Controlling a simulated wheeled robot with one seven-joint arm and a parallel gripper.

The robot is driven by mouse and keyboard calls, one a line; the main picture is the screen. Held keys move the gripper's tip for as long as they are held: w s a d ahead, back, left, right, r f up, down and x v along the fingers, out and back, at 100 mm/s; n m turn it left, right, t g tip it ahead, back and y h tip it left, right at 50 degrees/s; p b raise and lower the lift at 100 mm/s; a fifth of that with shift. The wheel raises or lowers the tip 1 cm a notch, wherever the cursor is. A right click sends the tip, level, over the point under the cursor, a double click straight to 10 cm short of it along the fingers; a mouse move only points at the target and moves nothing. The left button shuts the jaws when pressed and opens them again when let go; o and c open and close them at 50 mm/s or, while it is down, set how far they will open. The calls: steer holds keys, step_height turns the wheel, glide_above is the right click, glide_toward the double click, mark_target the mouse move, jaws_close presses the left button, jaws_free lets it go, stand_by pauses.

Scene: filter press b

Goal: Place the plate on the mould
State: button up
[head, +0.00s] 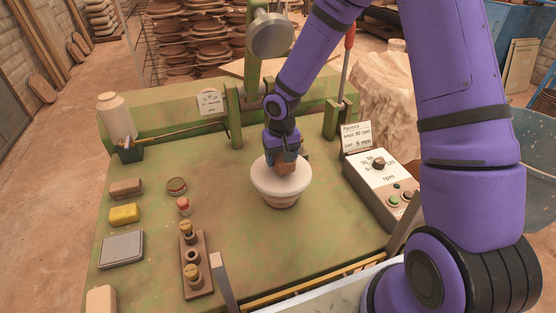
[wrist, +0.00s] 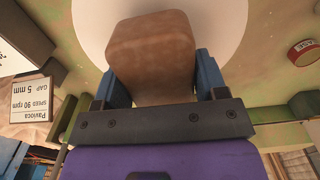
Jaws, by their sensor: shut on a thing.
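The white round mould (head: 266,183) sits on a terracotta-coloured base (head: 282,201) in the middle of the green table. My gripper (head: 286,157) is over the mould, pointing down. It is shut on a brown clay-like block (head: 287,168). In the wrist view the block (wrist: 152,50) sits between the two blue fingers, with the white mould (wrist: 92,25) behind it. The block overlaps the mould's top; I cannot tell if they touch. No thing on the table is clearly a plate.
A control box (head: 384,180) with a dial stands right of the mould. A wooden holder (head: 196,264), a yellow sponge (head: 125,214), a brown block (head: 126,188) and a grey square pad (head: 122,249) are at the left. A green frame (head: 180,126) runs along the back.

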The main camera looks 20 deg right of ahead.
mark_target(281, 162)
steer(key=shift+f, duration=1.05)
steer(key=shift+f, duration=0.1)
steer(key=o, duration=1.2)
step_height(281, 162, up, 12)
steer(key=s+d+r+t+h, duration=0.1)
steer(key=s+d+r, duration=0.1)
steer(key=s+r, duration=0.55)
steer(key=s+d+r+t+h, duration=0.1)
steer(key=s+d+r+t, duration=0.3)
steer(key=r, duration=0.6)
steer(key=s+r+y, duration=0.1)
steer(key=s+r, duration=0.2)
steer(key=s, duration=0.5)
steer(key=s+r+y, duration=0.1)
steer(key=s+r, duration=0.2)
steer(key=s, duration=0.5)
steer(key=shift+s+d+r, duration=0.25)
steer(key=shift+s+d, duration=0.05)
steer(key=shift+d, duration=0.15)
